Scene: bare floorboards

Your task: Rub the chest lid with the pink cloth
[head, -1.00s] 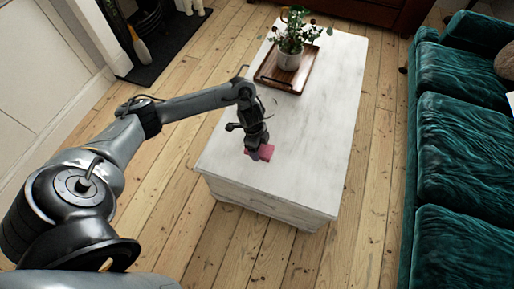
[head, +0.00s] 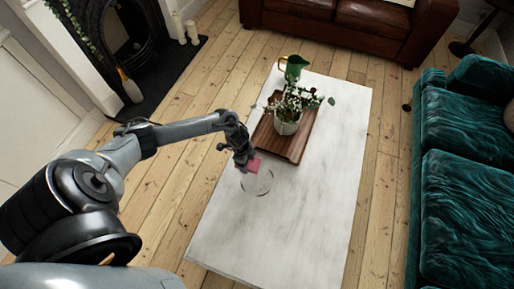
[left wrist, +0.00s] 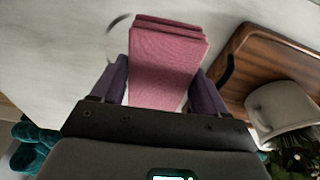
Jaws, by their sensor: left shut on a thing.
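The pink cloth (head: 254,166) is a small folded pad in the jaws of my left gripper (head: 245,164). In the left wrist view the cloth (left wrist: 165,65) sits between the two purple fingers of the left gripper (left wrist: 160,88), which are shut on it. The chest lid (head: 270,228) is a long whitish, worn wooden top. The gripper is over its left side, close to the surface; whether the cloth touches it I cannot tell. A faint ring-like mark (head: 258,188) shows on the lid just below the cloth. My right gripper is not in view.
A wooden tray (head: 299,147) with a potted plant (head: 287,122) stands on the lid right beside the gripper. A green jug (head: 293,67) stands behind it. A teal sofa (head: 465,200) is at right, a brown leather sofa (head: 345,28) behind. The near lid is clear.

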